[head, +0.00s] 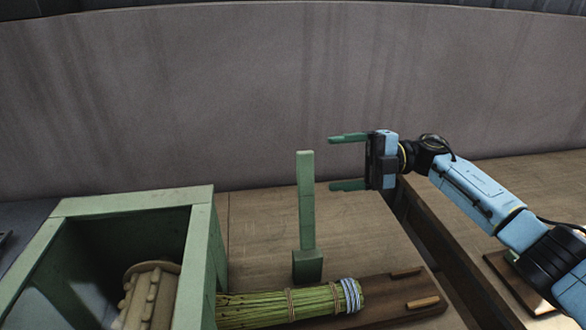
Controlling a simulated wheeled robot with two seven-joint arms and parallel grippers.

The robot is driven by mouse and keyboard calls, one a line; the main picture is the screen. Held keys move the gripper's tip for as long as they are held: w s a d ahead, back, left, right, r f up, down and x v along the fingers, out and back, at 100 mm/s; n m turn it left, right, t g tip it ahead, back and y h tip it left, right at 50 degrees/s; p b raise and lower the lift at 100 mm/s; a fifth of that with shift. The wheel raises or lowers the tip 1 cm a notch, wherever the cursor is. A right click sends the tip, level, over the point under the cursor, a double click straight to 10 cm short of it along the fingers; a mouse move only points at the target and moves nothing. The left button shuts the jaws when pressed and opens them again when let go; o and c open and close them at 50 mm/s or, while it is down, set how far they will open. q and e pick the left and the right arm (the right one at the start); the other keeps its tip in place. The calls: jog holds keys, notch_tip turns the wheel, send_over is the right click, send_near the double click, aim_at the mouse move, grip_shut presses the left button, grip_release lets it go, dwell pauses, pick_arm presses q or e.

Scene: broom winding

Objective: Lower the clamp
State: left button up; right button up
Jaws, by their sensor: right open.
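The clamp is a green upright lever (306,200) rising from a small green block (307,266) just behind the bundle of green bristles (275,303). The lever stands nearly vertical. My right gripper (332,162) is open and empty, just right of the lever's upper part. Its two green fingers point left, one above the other, with their tips showing a small gap from the lever. The depth between them is hard to tell. My left gripper is not in view.
The bristle bundle, with blue-white winding (351,295) at its right end, lies toward a dark wooden board (385,300). A green box frame (205,235) with a ridged wooden spool (150,297) stands at left. The wooden tabletop (260,220) behind is clear before a grey wall.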

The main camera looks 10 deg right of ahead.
aim_at(305, 200)
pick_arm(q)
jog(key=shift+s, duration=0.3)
pick_arm(e)
jog(key=a, duration=1)
jog(key=shift+c, duration=0.2)
